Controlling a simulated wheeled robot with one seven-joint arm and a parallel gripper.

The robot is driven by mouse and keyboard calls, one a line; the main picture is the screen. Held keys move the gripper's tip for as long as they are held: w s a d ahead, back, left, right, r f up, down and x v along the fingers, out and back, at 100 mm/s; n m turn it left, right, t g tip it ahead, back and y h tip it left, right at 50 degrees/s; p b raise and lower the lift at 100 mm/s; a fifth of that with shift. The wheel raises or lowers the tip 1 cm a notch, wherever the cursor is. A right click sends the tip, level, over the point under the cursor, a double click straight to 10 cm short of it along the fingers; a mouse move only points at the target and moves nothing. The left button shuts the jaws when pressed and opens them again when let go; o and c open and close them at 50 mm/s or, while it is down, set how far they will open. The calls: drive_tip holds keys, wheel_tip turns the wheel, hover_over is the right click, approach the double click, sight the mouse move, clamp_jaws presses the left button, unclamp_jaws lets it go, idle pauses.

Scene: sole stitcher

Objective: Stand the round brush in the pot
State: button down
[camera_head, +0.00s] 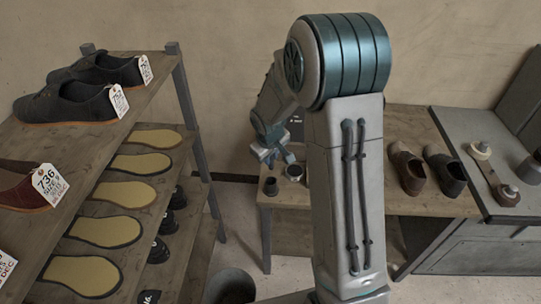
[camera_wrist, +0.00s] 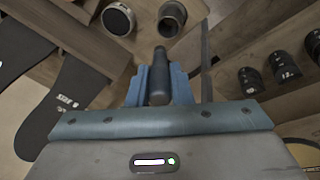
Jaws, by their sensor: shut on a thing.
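In the wrist view my gripper (camera_wrist: 158,88) is shut on a dark, slim, rounded piece, which I take to be the handle of the round brush (camera_wrist: 158,68). Its bristles cannot be made out. Its far end points toward a dark round pot (camera_wrist: 172,14) and appears apart from it. A second round pot with a pale rim (camera_wrist: 118,18) is to the left. In the head view my gripper (camera_head: 272,155) is above the bench end, over the dark pot (camera_head: 271,187) and the pale-rimmed pot (camera_head: 294,173). The brush is not clear there.
The wooden bench (camera_head: 430,204) also carries a brown shoe (camera_head: 408,168) and a dark shoe (camera_head: 444,171). A shelf rack (camera_head: 160,72) with shoes and soles stands left. A grey machine table (camera_head: 480,150) is right. My arm hides the bench's middle.

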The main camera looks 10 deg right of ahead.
drive_tip(key=shift+f+b, duration=4.1)
drive_tip(key=shift+f, duration=1.1)
drive_tip(key=c, duration=1.2)
unclamp_jaws()
drive_tip(key=shift+r, duration=0.15)
drive_tip(key=v, duration=1.3)
drive_tip(key=shift+r+b, duration=0.3)
